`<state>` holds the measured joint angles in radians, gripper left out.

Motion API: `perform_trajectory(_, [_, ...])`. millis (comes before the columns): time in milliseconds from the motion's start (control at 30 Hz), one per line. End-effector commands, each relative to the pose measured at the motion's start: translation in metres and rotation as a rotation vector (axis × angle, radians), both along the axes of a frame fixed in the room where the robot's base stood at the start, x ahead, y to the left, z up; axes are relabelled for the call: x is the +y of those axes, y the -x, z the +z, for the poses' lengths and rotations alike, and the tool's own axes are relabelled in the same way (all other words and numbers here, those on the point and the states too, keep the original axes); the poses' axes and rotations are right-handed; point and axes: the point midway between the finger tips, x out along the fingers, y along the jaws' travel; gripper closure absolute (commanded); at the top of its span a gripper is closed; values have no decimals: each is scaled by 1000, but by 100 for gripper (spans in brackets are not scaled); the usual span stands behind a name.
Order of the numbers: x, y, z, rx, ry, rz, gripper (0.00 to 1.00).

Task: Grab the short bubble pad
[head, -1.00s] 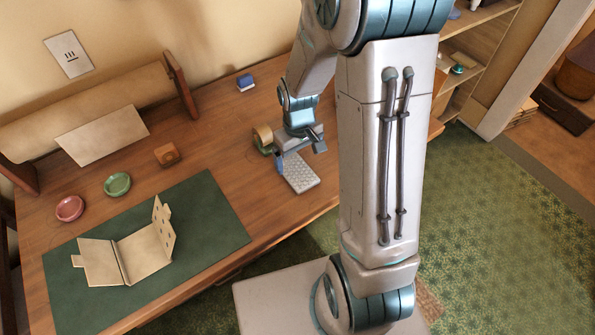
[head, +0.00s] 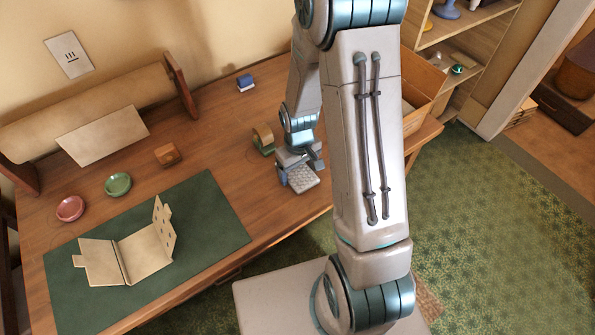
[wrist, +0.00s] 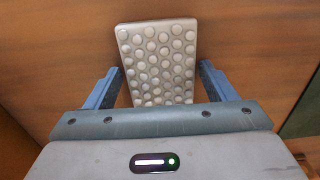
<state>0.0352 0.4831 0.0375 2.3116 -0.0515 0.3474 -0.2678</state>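The bubble pad (wrist: 158,62) is a grey-white slab covered in round bumps. It lies on the wooden desk, and in the head view its near end (head: 305,181) shows below my gripper (head: 299,170). In the wrist view my gripper (wrist: 160,80) is open, with one blue finger on the left side of the pad and one on the right. Small gaps seem to show between the fingers and the pad's edges. The near part of the pad is hidden behind the gripper body in the wrist view.
A tape roll in a green holder (head: 263,138) stands just left of my gripper. A green mat (head: 215,215) with a folded cardboard piece (head: 145,250) lies further left. An open wooden drawer or box (head: 425,75) is at right.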

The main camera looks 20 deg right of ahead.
Motion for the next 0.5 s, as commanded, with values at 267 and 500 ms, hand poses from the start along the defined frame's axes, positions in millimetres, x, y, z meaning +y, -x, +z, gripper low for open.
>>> perform_trajectory(267, [0,0,0,0,0,0,54])
perform_trajectory(500, [0,0,3,0,0,0,54])
